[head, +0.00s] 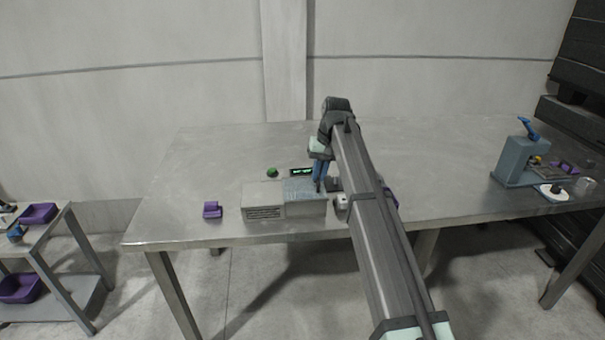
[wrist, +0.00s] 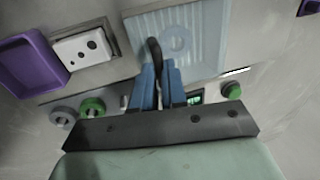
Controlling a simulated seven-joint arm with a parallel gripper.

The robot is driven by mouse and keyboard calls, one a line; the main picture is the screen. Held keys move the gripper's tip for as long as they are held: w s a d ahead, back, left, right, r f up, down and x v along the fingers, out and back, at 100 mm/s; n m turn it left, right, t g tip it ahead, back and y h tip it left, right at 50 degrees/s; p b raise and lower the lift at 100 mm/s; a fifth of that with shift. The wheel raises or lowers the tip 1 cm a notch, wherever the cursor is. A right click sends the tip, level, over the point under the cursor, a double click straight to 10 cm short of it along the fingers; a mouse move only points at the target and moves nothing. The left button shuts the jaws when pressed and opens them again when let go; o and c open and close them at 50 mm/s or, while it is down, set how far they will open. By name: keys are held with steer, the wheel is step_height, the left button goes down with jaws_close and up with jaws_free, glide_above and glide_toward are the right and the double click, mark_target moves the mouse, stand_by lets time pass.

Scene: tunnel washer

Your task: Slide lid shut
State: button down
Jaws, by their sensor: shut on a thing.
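The washer is a grey box (head: 263,205) with a louvred front near the table's front edge. A pale blue, see-through lid (head: 304,189) covers its right part in the head view. In the wrist view the ribbed lid (wrist: 205,55) shows a round ring shape (wrist: 177,40) under or on it. My gripper (head: 318,187) points down at the lid's right end, its blue fingers (wrist: 157,82) shut on a dark handle (wrist: 153,48) at the lid's edge. Part of the handle is hidden between the fingers.
A purple piece (head: 212,210) lies left. A blue-handled press (head: 525,160) stands far right.

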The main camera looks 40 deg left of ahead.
steer(key=shift+w+d, duration=0.2)
steer(key=shift+w, duration=0.05)
steer(key=c, duration=1.2)
jaws_free()
steer(key=shift+o, duration=0.2)
steer(key=shift+r, duration=0.1)
step_height(320, 180, up, 13)
steer(key=w+d, duration=0.1)
steer(key=d, duration=0.1)
steer(key=shift+w+r, duration=0.2)
steer(key=shift+w, duration=0.2)
